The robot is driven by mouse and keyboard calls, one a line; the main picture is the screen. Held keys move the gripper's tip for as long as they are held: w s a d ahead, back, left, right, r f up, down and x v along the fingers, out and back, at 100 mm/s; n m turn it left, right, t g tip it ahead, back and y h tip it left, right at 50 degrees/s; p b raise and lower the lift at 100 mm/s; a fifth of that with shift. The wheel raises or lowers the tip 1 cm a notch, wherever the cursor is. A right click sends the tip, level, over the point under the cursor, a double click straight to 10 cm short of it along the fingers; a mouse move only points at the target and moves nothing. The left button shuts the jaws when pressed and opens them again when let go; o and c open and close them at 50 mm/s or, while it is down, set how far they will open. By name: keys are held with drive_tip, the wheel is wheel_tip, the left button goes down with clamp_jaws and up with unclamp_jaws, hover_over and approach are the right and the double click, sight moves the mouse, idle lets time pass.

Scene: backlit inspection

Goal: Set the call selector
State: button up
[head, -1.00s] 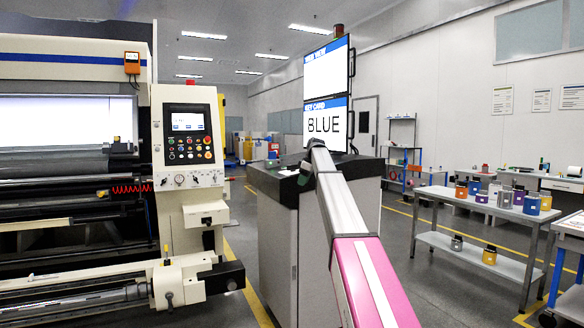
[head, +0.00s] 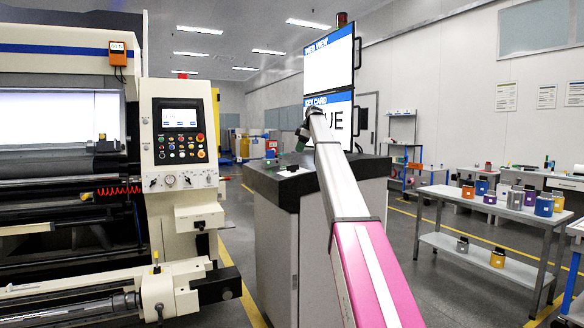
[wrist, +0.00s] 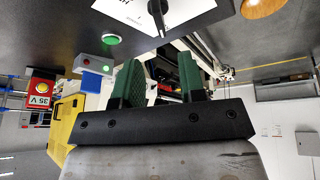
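In the wrist view, my gripper (wrist: 160,66) shows two green fingers standing well apart with nothing between them. A black pointer knob (wrist: 158,12) on a white plate (wrist: 128,10), which looks like the call selector, is at the top edge, partly cut off and apart from the fingers. The plate's markings are too small to read. In the head view, my gripper (head: 304,143) is small and dark, above the dark-topped console (head: 262,176). The lower screen (head: 346,103) is headed KEY CARD; my arm covers part of its word, leaving "UE".
A box with a lit green button (wrist: 111,39) stands left of the fingers in the wrist view. A round orange-brown thing (wrist: 262,7) is at top right. A printing machine with a control panel (head: 181,130) stands left; a table with several cans (head: 486,214) stands right.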

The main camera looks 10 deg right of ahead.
sight(293, 168)
drive_tip(key=x, duration=1)
clamp_jaws()
